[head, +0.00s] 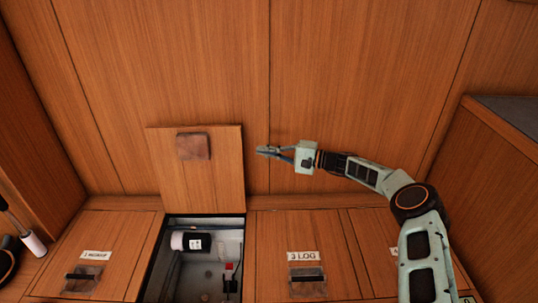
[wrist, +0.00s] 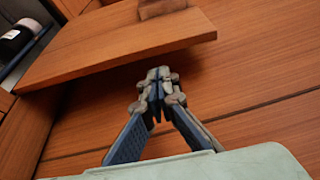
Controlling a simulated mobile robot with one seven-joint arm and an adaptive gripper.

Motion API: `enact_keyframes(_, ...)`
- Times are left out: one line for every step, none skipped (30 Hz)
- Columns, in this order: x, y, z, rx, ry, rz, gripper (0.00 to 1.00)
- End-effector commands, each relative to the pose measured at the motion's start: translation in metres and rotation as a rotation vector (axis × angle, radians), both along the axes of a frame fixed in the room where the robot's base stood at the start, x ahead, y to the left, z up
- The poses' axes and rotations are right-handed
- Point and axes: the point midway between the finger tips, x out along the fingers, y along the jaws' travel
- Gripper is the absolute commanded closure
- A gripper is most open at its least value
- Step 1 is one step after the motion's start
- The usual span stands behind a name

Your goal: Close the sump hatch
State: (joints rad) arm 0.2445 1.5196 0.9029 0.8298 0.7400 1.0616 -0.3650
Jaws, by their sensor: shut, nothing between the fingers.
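The sump hatch (head: 225,170) is a wooden lid standing raised at the back of an open floor compartment (head: 208,253). A brown square patch (head: 194,146) is on its face. In the wrist view the hatch (wrist: 110,45) crosses the upper part as a thick slanted board. My gripper (head: 262,151) is just right of the hatch's upper right edge in the head view, with its fingers pointing left. It is shut and empty. In the wrist view its fingertips (wrist: 158,76) are close to the board's edge; I cannot tell if they touch.
The compartment holds a white-and-black bottle (head: 187,241) and a small red-topped part (head: 229,267). Closed hatches with dark handles lie on both sides, labelled 1 (head: 96,255) and 3 LOG (head: 303,256). A wooden panel wall (head: 340,80) stands behind. A wooden cabinet (head: 500,190) is at right.

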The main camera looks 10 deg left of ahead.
Motion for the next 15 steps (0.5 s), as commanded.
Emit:
enact_keyframes(0.0, 0.012, -0.003, 0.0, -0.001, 0.003, 1.0)
enact_keyframes(0.001, 0.017, -0.004, 0.0, -0.002, 0.002, 1.0)
enact_keyframes(0.001, 0.024, -0.004, -0.001, -0.002, 0.003, 1.0)
enact_keyframes(0.002, 0.029, -0.004, -0.001, -0.001, 0.002, 1.0)
enact_keyframes(0.003, 0.033, -0.004, -0.002, -0.001, 0.001, 1.0)
enact_keyframes(0.003, 0.039, -0.005, -0.002, -0.001, 0.001, 1.0)
enact_keyframes(0.003, 0.042, -0.005, -0.002, -0.001, 0.001, 1.0)
enact_keyframes(0.004, 0.045, -0.005, -0.002, -0.001, 0.001, 1.0)
enact_keyframes(0.004, 0.049, -0.004, -0.003, -0.002, 0.001, 1.0)
enact_keyframes(0.004, 0.051, -0.004, -0.003, -0.002, 0.001, 1.0)
enact_keyframes(0.005, 0.053, -0.004, -0.003, -0.001, 0.001, 1.0)
enact_keyframes(0.005, 0.054, -0.004, -0.003, -0.001, 0.001, 1.0)
enact_keyframes(0.005, 0.055, -0.004, -0.003, -0.001, 0.0, 1.0)
enact_keyframes(0.005, 0.055, -0.004, -0.003, 0.0, 0.0, 1.0)
enact_keyframes(0.005, 0.056, -0.004, -0.003, 0.0, 0.0, 1.0)
